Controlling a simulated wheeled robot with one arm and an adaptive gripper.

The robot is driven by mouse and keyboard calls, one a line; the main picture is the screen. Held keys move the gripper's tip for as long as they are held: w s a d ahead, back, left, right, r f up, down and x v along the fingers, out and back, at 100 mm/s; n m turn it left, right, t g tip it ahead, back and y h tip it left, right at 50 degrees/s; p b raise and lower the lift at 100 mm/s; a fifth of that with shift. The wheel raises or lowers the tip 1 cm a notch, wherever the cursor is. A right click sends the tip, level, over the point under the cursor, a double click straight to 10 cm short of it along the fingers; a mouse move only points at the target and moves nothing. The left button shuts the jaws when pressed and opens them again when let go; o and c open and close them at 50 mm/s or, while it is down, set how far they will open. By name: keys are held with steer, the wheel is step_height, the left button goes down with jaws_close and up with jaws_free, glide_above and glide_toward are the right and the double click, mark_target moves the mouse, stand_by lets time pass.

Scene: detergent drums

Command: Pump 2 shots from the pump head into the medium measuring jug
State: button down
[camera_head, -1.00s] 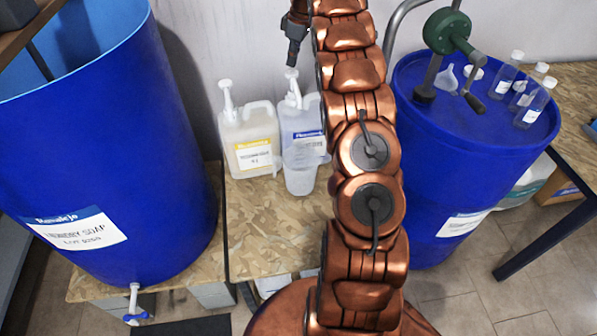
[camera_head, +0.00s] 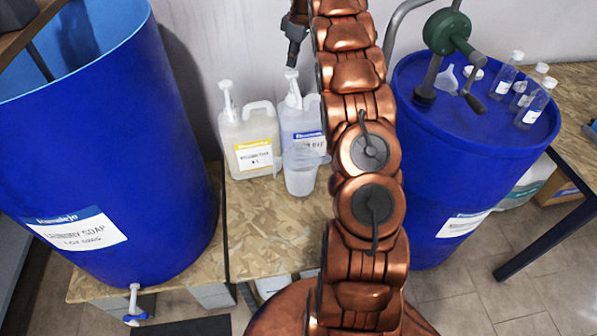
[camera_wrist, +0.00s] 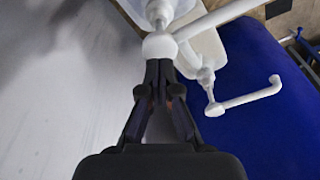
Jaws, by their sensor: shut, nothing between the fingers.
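A clear measuring jug (camera_head: 300,183) stands on the wooden board in front of a white container with a blue label (camera_head: 308,140). I cannot tell its size class or whether liquid is in it. That container carries a white pump head (camera_head: 293,88). My gripper (camera_head: 291,64) is shut and empty, pointing down just above this pump head. In the wrist view my fingertips (camera_wrist: 158,66) are at the round top of a white pump head (camera_wrist: 159,46); I cannot tell whether they touch. Part of the blue-label container is hidden behind my arm.
A second white container with a yellow label (camera_head: 255,153) and its own pump (camera_head: 227,98) stands to the left. A large open blue drum (camera_head: 110,150) is farther left. A closed blue drum (camera_head: 440,190) with a green hand pump (camera_head: 447,32) and small bottles is right.

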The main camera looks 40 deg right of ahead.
mark_target(293, 72)
steer(key=shift+f+b, duration=2.25)
steer(key=shift+f, duration=0.75)
steer(key=shift+r, duration=0.1)
steer(key=shift+r+p, duration=1.45)
steer(key=shift+r, duration=1.5)
steer(key=shift+f, duration=0.15)
